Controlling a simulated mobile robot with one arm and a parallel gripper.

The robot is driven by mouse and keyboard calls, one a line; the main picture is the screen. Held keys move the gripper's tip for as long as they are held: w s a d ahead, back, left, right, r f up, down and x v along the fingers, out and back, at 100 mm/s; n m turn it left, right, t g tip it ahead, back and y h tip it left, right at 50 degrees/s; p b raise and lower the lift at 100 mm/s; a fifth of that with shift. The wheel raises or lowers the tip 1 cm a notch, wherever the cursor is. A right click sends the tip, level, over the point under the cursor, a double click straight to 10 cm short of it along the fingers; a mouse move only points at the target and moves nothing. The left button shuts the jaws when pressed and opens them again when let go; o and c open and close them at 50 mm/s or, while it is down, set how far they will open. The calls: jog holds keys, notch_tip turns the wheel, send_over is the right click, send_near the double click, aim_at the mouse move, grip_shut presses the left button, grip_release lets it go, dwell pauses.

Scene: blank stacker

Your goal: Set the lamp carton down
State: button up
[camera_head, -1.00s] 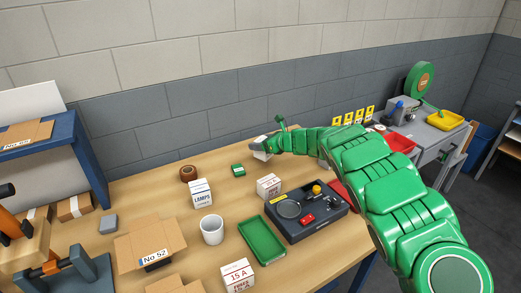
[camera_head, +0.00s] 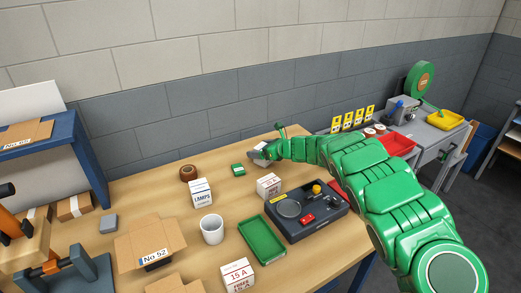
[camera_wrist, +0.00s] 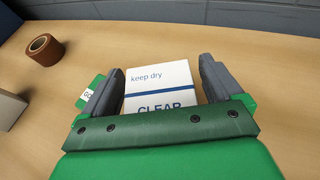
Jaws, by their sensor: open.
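A white carton with blue print reading "keep dry" and "CLEAR" (camera_wrist: 160,76) rests on the wooden table between my fingers in the wrist view. My gripper (camera_head: 261,152) is open around it, at the table's far side, with one dark finger on each side. A narrow gap shows beside the right finger; contact at the left finger is hard to judge. The carton's near part is hidden by my gripper. Another white carton marked LAMPS (camera_head: 201,193) stands apart, nearer and to the left in the head view.
A brown tape roll (camera_head: 188,173) and a small green box (camera_head: 238,169) lie left of my gripper. Another white carton (camera_head: 269,186) stands close in front, beside a dark device (camera_head: 307,213). A white cup (camera_head: 212,229) and green tray (camera_head: 262,241) are nearer. Bare table (camera_wrist: 245,135) lies right of my gripper.

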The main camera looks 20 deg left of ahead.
jog(key=shift+r, duration=0.1)
jog(key=shift+v, duration=1.4)
jog(key=v, duration=0.9)
